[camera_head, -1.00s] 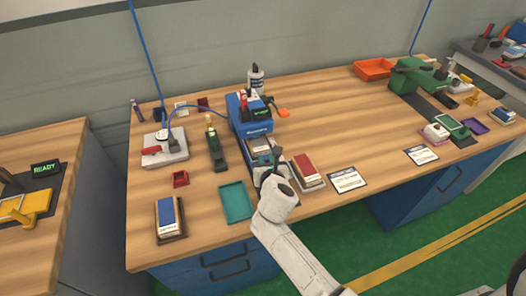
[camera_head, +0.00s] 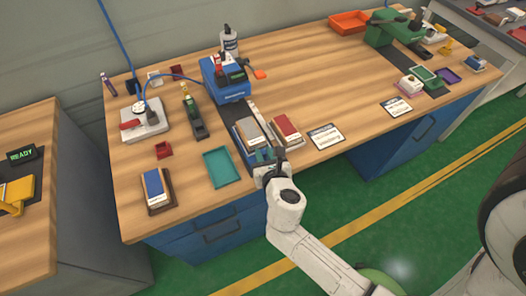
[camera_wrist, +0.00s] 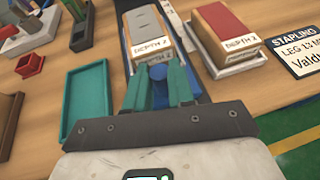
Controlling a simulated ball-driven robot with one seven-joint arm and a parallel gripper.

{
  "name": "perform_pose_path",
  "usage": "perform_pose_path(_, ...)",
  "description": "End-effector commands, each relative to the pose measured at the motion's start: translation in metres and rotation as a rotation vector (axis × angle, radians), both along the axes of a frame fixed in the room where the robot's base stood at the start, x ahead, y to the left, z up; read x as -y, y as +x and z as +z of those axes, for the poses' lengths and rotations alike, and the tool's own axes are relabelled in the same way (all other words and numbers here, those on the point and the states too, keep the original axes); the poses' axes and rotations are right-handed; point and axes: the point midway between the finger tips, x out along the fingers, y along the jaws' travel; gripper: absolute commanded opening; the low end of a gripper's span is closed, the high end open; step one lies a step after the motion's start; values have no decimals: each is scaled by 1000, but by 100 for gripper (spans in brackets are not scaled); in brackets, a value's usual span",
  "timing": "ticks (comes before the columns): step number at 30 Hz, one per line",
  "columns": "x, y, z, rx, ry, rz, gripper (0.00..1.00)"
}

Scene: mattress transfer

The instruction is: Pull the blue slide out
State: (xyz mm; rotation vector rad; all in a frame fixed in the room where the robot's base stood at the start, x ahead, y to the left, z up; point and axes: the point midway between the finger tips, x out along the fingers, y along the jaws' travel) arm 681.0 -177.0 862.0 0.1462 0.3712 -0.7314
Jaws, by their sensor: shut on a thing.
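The blue slide's round knob (camera_wrist: 158,73) sits between the green fingers of my gripper (camera_wrist: 158,85) in the wrist view. My gripper is shut on it. In the head view my gripper (camera_head: 266,158) is low at the front edge of the bench and covers the slide's front end. A grey-topped stack (camera_head: 249,131) rests on the slide, between the blue machine and my gripper. In the wrist view this stack (camera_wrist: 148,32) has a label reading "DEPTH 2". The blue machine (camera_head: 226,80) stands behind it, with a gap of dark track between.
A red-topped stack (camera_head: 286,130) stands close on the right, with a white card (camera_head: 326,137) beyond it. A teal tray (camera_head: 220,168) lies on the left, and a blue-topped stack (camera_head: 155,187) is farther left. The bench middle right is clear.

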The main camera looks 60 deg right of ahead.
Motion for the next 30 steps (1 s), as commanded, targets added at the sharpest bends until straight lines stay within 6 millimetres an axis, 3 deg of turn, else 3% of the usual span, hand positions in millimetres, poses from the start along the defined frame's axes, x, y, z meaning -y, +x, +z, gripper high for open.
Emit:
perform_pose_path(5,-1,-3,-1,-7,1,-3,0)
perform_pose_path(6,-1,-4,-1,-7,1,-3,25)
perform_pose_path(13,-1,-3,-1,-6,1,-2,47)
perform_pose_path(23,-3,-5,0,-5,1,-1,48)
perform_pose_path(30,-26,-30,13,-6,2,1,48)
